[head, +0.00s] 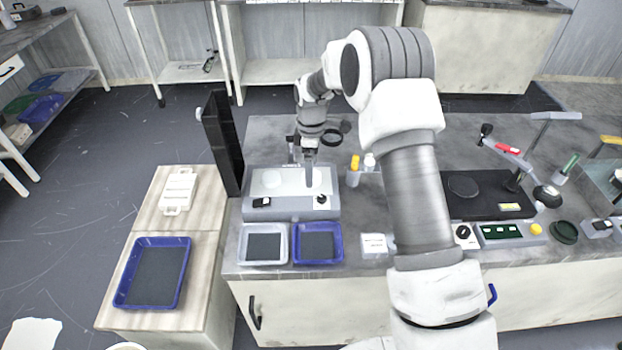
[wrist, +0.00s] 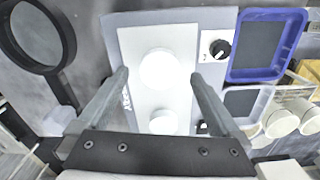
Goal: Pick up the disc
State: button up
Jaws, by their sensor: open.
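Two white round discs lie on the pale plate of the polishing machine (head: 291,205). The right disc (head: 314,179) is under my gripper (head: 309,184) in the head view and partly hidden by it. The left disc (head: 271,180) lies clear of the gripper. In the wrist view, my gripper (wrist: 160,76) is open and empty, with one finger to each side of the right disc (wrist: 162,70). The left disc (wrist: 163,122) shows nearer the gripper's base. I cannot tell the height of the fingertips above the plate.
A grey-white tray (head: 287,246) and a blue tray (head: 341,244) stand in front of the machine. A tall black panel (head: 224,150) rises at its left. A dark ring-shaped magnifier (wrist: 69,47) is near the gripper. Small bottles (head: 369,162) stand to the right.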

notch_tip(320, 180, down, 2)
jog(key=shift+f, duration=0.15)
jog(key=c, duration=1.5)
